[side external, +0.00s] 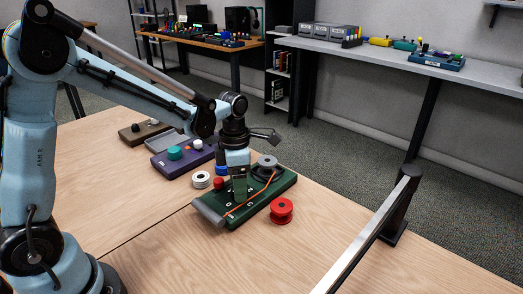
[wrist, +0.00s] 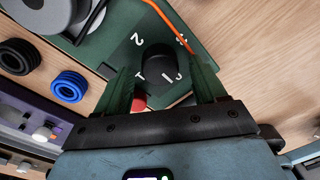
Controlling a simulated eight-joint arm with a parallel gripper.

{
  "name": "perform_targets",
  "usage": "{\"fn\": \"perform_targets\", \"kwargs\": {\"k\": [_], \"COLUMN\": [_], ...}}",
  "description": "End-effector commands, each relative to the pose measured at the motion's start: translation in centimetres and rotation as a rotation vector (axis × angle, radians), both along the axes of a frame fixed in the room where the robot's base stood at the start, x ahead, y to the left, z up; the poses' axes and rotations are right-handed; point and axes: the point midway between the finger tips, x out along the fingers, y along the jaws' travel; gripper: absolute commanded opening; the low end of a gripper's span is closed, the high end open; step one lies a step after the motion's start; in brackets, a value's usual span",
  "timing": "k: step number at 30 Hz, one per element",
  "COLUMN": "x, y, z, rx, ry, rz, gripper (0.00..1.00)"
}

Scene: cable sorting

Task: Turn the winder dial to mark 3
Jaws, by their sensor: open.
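The winder is a green board (side external: 267,203) with a grey reel at its far end and an orange cable running across it. In the wrist view its black dial (wrist: 158,60) sits between the two green fingers of my gripper (wrist: 162,68). A white line shows on the dial's near side. A 2 is printed at the dial's upper left; the mark at its upper right is partly covered by the orange cable (wrist: 168,24). My gripper (side external: 238,190) is open, low over the board, with fingers on either side of the dial; contact cannot be told. The dial is hidden in the side view.
A red spool (side external: 281,211) stands right of the board, and a white spool (side external: 201,180) left of it. A red knob (wrist: 139,102) is close to the left finger. A purple box (side external: 180,158) lies behind. The front of the table is clear.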

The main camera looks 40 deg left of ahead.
Motion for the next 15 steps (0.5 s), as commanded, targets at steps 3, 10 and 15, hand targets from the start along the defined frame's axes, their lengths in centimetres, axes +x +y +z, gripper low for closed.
{"fn": "perform_targets", "kwargs": {"k": [3,10,15], "x": [0.0,-0.02,-0.02], "y": [-0.04,-0.04,-0.03], "z": [-0.43,-0.5,-0.48], "rx": [0.0,0.0,0.0], "ry": [0.0,0.0,0.0], "rz": [0.0,0.0,0.0], "gripper": [0.7,0.7,0.5]}}
